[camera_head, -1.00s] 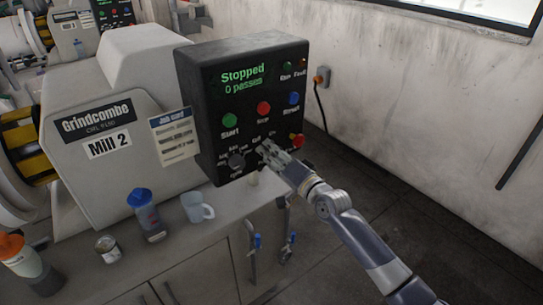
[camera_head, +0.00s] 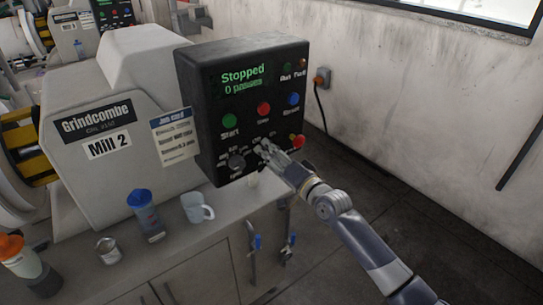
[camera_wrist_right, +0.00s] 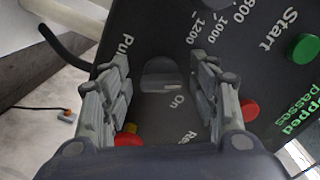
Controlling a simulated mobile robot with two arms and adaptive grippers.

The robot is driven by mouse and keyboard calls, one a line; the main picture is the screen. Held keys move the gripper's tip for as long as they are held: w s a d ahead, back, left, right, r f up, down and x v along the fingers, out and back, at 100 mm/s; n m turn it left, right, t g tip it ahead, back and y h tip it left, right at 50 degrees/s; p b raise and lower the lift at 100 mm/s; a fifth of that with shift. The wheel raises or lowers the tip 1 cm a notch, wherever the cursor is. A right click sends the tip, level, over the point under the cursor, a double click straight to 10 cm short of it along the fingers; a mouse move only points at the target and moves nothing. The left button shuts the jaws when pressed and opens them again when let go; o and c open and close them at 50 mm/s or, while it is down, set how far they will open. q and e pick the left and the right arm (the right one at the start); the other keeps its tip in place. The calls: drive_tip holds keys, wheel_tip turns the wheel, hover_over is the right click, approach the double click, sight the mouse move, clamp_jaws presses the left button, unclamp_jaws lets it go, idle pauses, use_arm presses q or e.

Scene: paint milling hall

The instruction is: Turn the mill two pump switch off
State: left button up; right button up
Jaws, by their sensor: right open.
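The Mill 2 control panel (camera_head: 200,100) is a black box whose green display reads "Stopped, 0 passes". My right gripper (camera_head: 264,149) is at the lower middle of its face. In the right wrist view the open right gripper (camera_wrist_right: 165,95) has one finger on each side of a dark grey switch knob (camera_wrist_right: 160,73). "On" is printed beside the knob, and a partly covered label starting "Pu" is by the left finger. I cannot tell whether the fingers touch the knob, nor its exact setting. In the head view the gripper hides the knob. My left gripper is not in view.
A red emergency stop (camera_head: 297,141) sits just right of my gripper, and a speed dial (camera_head: 237,161) sits left. Green start (camera_head: 229,121), red stop (camera_head: 264,108) and blue reset (camera_head: 294,99) buttons are above. A mug (camera_head: 197,208) and bottle (camera_head: 145,214) stand on the bench.

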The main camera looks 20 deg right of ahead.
drive_tip(key=v, duration=1.2)
idle(0.3)
drive_tip(key=s+d+f+g+h, duration=0.1)
drive_tip(key=d+f+g+h, duration=0.1)
drive_tip(key=f, duration=0.9)
drive_tip(key=s+d+f+g+h, duration=0.1)
drive_tip(key=d+f+h, duration=0.15)
drive_tip(key=f, duration=0.75)
drive_tip(key=s+d+f+n+g, duration=0.15)
drive_tip(key=s+f, duration=0.25)
drive_tip(key=f, duration=0.5)
drive_tip(key=s+f+n+g, duration=0.25)
drive_tip(key=s+f, duration=0.25)
drive_tip(key=f, duration=0.3)
drive_tip(key=s+a+f+n+g+h, duration=0.25)
drive_tip(key=s+f+g, duration=0.25)
drive_tip(key=s+f, duration=1.35)
drive_tip(key=s+a+f+n+g, duration=0.1)
drive_tip(key=s+f+n+g, duration=0.1)
drive_tip(key=s, duration=0.8)
drive_tip(key=s+a+f+n+g, duration=0.2)
drive_tip(key=s, duration=0.8)
drive_tip(key=shift+a+f+y, duration=0.2)
drive_tip(key=shift+f+y, duration=0.2)
